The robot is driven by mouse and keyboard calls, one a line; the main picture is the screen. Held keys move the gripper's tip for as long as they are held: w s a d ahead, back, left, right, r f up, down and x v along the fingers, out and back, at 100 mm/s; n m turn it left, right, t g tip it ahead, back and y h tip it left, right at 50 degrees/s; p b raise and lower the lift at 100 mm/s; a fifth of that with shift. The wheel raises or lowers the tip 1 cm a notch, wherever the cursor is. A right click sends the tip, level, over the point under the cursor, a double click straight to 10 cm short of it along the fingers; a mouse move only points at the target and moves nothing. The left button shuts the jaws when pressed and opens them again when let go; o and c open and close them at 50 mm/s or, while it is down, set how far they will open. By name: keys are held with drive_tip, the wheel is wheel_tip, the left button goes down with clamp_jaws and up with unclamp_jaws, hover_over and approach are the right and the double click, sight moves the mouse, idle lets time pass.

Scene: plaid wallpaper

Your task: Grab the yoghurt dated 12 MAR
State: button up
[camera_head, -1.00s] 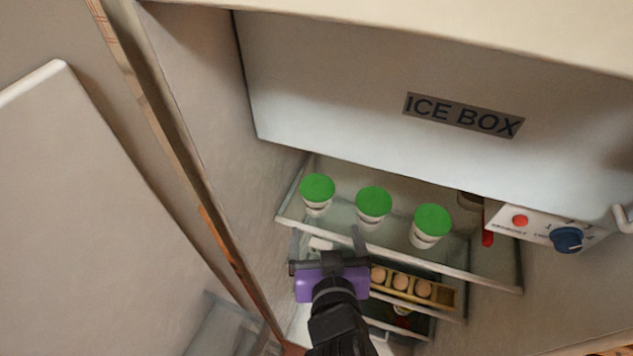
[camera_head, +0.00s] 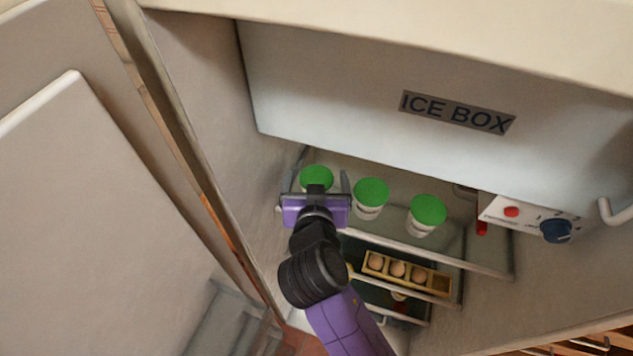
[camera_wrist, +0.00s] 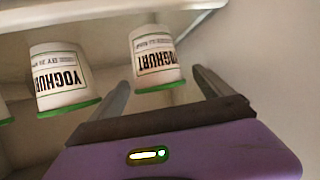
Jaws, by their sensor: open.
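Three white yoghurt tubs with green lids stand in a row on the upper fridge shelf: the left tub (camera_head: 317,174), the middle tub (camera_head: 370,197) and the right tub (camera_head: 427,214). My gripper (camera_head: 316,181) is open and empty in front of the left tub, its fingers toward either side of it. The wrist view looks upside down. There the left tub (camera_wrist: 155,58) shows between the fingertips, its YOGHURT label facing me. The middle tub (camera_wrist: 62,78) is beside it, and only a sliver of the right tub shows. The small date print is too blurred to read surely.
The ice box (camera_head: 400,80) hangs above the shelf (camera_head: 430,252). The fridge's left wall is close to the left tub. An egg holder (camera_head: 440,284) with several eggs sits below. A control box with a blue knob (camera_head: 556,231) is at right.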

drive_tip(key=shift+w+f, duration=0.1)
drive_tip(key=shift+w, duration=0.15)
drive_tip(key=c, duration=1.6)
